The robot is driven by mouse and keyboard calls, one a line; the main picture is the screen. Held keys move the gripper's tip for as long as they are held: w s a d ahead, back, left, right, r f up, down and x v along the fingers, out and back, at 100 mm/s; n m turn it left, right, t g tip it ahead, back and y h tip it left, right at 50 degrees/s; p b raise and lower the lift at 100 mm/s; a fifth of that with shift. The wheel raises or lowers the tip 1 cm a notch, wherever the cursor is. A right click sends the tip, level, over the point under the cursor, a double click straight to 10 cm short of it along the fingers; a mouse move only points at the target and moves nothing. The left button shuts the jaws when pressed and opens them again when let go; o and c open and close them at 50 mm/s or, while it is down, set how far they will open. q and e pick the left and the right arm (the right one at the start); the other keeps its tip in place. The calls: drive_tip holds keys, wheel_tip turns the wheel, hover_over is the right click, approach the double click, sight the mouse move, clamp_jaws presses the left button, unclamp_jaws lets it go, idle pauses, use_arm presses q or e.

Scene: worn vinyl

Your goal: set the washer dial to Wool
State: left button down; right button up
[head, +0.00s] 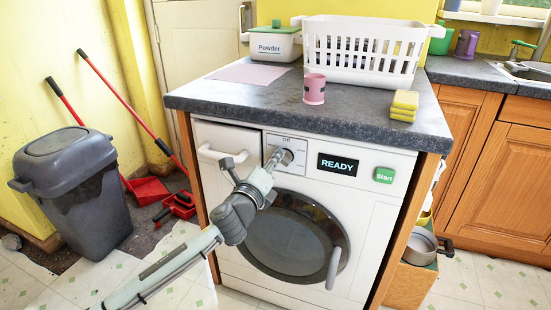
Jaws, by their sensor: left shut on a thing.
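The white washer (375,205) stands under a dark countertop with its round door (290,240) closed. Its display (338,165) reads "READY", and a green "Start" button (384,175) is to the right. The dial (287,156) is on the panel left of the display, with "Off" printed above it. My left gripper (279,158) is shut on the dial from the front left and hides part of it. The other dial labels are too small or covered to read, so I cannot tell the setting. My right gripper is not in view.
On the countertop (210,95) are a white basket (362,72), a powder box (272,47), a pink cup (314,90) and yellow sponges (403,106). A grey bin (75,190) stands at left. The detergent drawer (225,150) is beside the dial.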

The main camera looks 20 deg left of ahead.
use_arm(q)
drive_tip(key=shift+n, duration=0.3)
drive_tip(key=c, duration=1.6)
unclamp_jaws()
drive_tip(key=shift+o, duration=0.2)
drive_tip(key=s, duration=1.2)
drive_tip(key=shift+a, duration=0.2)
